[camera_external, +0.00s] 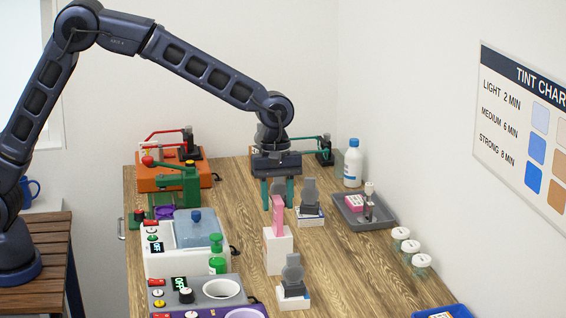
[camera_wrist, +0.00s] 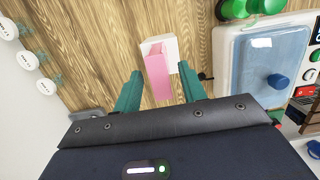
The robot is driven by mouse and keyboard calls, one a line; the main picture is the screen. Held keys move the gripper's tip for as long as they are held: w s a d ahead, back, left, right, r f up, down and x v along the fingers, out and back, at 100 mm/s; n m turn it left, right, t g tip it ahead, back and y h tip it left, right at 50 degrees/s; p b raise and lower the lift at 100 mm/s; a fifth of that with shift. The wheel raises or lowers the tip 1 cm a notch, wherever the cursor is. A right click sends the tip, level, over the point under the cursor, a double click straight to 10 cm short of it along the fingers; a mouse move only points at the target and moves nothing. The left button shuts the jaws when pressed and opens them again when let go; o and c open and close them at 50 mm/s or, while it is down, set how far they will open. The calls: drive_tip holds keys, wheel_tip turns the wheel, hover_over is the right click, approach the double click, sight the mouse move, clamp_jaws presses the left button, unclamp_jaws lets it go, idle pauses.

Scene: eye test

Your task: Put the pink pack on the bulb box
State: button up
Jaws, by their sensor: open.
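The pink pack (camera_external: 278,217) stands upright on top of a plain white box (camera_external: 279,253), which I take to be the bulb box; no label is readable. In the wrist view, the pink pack (camera_wrist: 157,78) shows in front of the white box (camera_wrist: 172,46). My gripper (camera_external: 278,206) is open, with its two green fingers pointing down around the pack's upper end. In the wrist view, the pack lies between the fingertips of my gripper (camera_wrist: 160,71), with a gap on each side. I cannot tell how far the fingers reach down beside it.
Dark grey devices on white bases stand right of the pack (camera_external: 310,198) and in front of the box (camera_external: 292,277). A grey tray (camera_external: 378,222), a white bottle (camera_external: 353,165) and jars (camera_external: 410,247) stand right. A blue-lidded white unit (camera_external: 165,262) and green bottles (camera_external: 216,243) stand left.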

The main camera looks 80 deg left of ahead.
drive_tip(key=r, duration=0.5)
drive_tip(key=a+r, duration=0.1)
drive_tip(key=r, duration=0.1)
drive_tip(key=shift+a+r, duration=0.1)
drive_tip(key=shift+r, duration=0.15)
drive_tip(key=shift+s+a+r, duration=0.1)
drive_tip(key=shift+r, duration=0.15)
drive_tip(key=s+a+r+m+t, duration=0.1)
drive_tip(key=s+a+r+m, duration=0.25)
drive_tip(key=s, duration=0.45)
drive_tip(key=s+a+r+m, duration=0.3)
drive_tip(key=s+r, duration=0.2)
drive_tip(key=s, duration=0.3)
drive_tip(key=s+a+r+m+t, duration=0.1)
drive_tip(key=s+a+r+m, duration=0.25)
drive_tip(key=s, duration=0.55)
drive_tip(key=s+a+f+m+t, duration=0.1)
drive_tip(key=s+m, duration=0.1)
drive_tip(key=s, duration=0.6)
drive_tip(key=s+a+f+m+y, duration=0.1)
drive_tip(key=s+a+f+m, duration=0.1)
drive_tip(key=s, duration=0.6)
drive_tip(key=s+a+f+m+t, duration=0.1)
drive_tip(key=s+f+m, duration=0.1)
drive_tip(key=s+m, duration=0.2)
drive_tip(key=s, duration=0.3)
drive_tip(key=shift+s+a+t+y, duration=0.25)
drive_tip(key=shift+s+t+y, duration=0.05)
drive_tip(key=shift+s+y, duration=0.1)
